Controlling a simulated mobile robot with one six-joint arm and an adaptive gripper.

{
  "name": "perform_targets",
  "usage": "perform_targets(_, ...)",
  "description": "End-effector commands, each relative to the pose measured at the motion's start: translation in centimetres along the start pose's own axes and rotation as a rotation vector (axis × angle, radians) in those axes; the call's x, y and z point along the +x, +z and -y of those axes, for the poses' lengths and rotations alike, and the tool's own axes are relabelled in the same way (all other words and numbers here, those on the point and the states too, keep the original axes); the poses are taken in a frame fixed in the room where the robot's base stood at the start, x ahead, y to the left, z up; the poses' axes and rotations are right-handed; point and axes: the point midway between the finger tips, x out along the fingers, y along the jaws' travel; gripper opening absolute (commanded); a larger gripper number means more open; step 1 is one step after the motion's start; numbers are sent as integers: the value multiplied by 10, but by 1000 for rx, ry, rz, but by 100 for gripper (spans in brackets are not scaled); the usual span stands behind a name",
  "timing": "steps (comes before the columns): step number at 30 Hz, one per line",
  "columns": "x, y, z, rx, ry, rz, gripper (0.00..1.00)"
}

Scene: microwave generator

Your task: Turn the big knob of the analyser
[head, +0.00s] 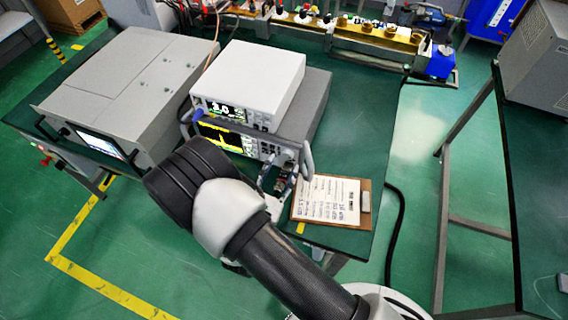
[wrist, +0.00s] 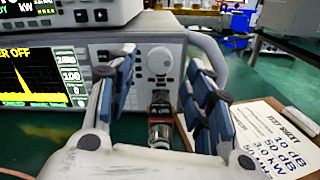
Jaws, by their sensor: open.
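The analyser (head: 238,140) stands on the green table under a white instrument, its screen showing a yellow trace. In the wrist view its front panel (wrist: 99,50) fills the upper left and middle, and the screen (wrist: 28,78) reads "POWER OFF" in part. The big knob (wrist: 159,61) is a round pale dial on the right of the panel. My gripper (wrist: 163,66) is open and empty, with its blue-padded fingers to the left and right of the knob in the picture. I cannot tell how far they are from it. In the head view my arm hides part of the analyser front.
A metal connector (wrist: 161,132) sticks out below the knob, between my fingers. A grey handle (wrist: 212,55) stands at the panel's right edge. A clipboard with a written sheet (head: 328,198) lies to the right. A large grey cabinet (head: 130,85) stands to the left.

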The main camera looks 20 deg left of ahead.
Motion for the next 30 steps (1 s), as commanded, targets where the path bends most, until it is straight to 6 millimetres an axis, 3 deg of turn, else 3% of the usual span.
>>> perform_targets(6,25,-1,0,0,-1,0,48)
perform_targets(17,29,0,0,0,0,0,48)
perform_targets(30,29,0,0,-1,0,0,18)
